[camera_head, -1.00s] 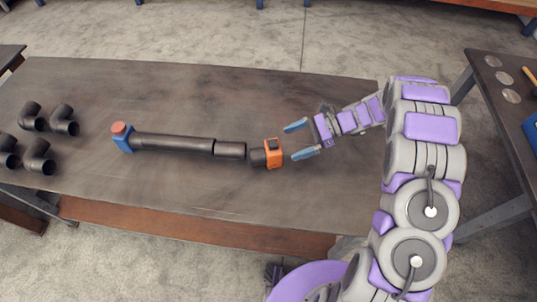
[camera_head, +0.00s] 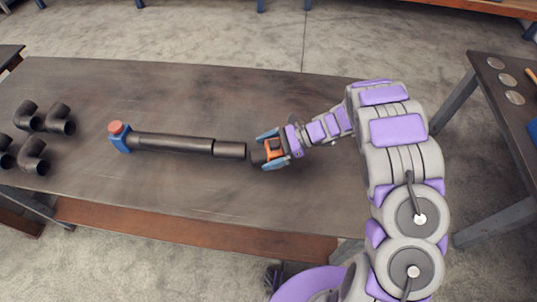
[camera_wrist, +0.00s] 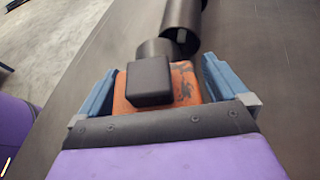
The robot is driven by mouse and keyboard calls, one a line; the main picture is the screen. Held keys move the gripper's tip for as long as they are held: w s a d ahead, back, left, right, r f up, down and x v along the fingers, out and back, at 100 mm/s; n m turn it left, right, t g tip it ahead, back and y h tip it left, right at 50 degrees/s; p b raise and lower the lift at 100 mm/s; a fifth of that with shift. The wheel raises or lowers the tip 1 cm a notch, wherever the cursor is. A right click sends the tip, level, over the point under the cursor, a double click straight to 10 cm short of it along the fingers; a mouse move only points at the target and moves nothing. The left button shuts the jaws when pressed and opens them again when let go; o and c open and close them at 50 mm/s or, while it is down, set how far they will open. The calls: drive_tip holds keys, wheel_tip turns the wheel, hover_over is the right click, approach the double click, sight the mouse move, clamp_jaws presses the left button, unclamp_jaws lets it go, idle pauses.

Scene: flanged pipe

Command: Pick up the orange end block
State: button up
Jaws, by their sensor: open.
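The orange end block (camera_head: 274,150) lies on the table at the right end of the dark pipe line, with a short black pipe stub on its left side. In the wrist view the orange end block (camera_wrist: 186,84) has a dark square cap on top and sits between my two blue fingers. My gripper (camera_head: 268,150) is open around the block, one finger on each side. In the wrist view, small gaps show between the fingers of my gripper (camera_wrist: 158,84) and the block's sides.
A long black pipe (camera_head: 172,144) runs left to a blue block (camera_head: 120,138) with a red cap (camera_head: 116,127). Several black elbows (camera_head: 58,118) stand at the table's left end. The wooden table (camera_head: 200,85) is clear behind and in front of the pipe. Another table (camera_head: 488,75) stands at the right.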

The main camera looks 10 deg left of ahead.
drive_tip(key=shift+d, duration=0.2)
drive_tip(key=c, duration=0.4)
clamp_jaws()
idle(0.3)
